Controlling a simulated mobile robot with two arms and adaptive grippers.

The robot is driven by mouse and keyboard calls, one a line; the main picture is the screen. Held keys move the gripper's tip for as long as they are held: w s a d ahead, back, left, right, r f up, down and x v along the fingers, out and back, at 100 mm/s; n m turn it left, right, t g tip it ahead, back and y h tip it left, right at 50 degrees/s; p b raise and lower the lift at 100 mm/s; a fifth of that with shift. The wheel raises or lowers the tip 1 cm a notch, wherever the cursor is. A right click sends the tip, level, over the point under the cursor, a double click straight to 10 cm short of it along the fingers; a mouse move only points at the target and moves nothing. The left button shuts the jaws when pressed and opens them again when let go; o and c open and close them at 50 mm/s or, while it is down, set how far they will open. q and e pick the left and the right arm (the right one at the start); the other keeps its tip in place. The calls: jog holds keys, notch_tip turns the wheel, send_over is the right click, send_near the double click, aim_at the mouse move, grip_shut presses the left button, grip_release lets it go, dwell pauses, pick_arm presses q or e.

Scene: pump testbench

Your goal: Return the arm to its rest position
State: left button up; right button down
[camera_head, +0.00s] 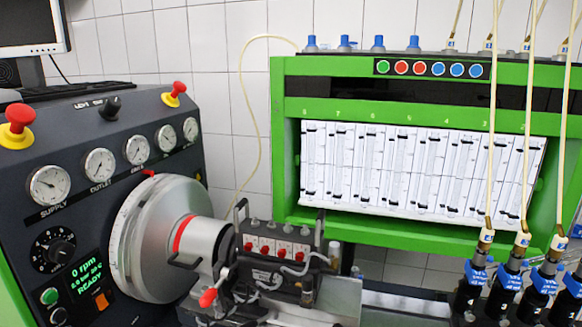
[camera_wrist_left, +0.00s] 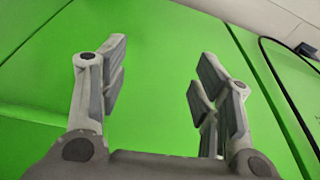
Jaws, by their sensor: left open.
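My left gripper (camera_wrist_left: 155,85) shows in the left wrist view with its two fingers wide apart and nothing between them. Behind the fingers is a plain green panel (camera_wrist_left: 150,50); I cannot tell how far away it is. Neither of my arms shows in the head view. My right gripper is in neither view.
A dark control panel (camera_head: 95,192) with gauges and red knobs stands at left. A pump with a round metal disc (camera_head: 150,240) sits before it. A green frame (camera_head: 285,170) with graduated tubes is at right, beside several hoses (camera_head: 493,120). A black cable (camera_wrist_left: 285,105) runs along the wrist view's right.

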pick_arm(q)
jog(key=s+a+f+b, duration=0.1)
jog(key=s+f, duration=0.8)
jog(key=f, duration=0.3)
jog(key=s+a+f+g, duration=0.1)
jog(key=s+a+f, duration=0.1)
jog(key=s+f, duration=0.8)
notch_tip(320, 180, down, 2)
jog(key=shift+a+f+g+b, duration=0.2)
jog(key=shift+g+b, duration=0.1)
jog(key=shift+b, duration=0.1)
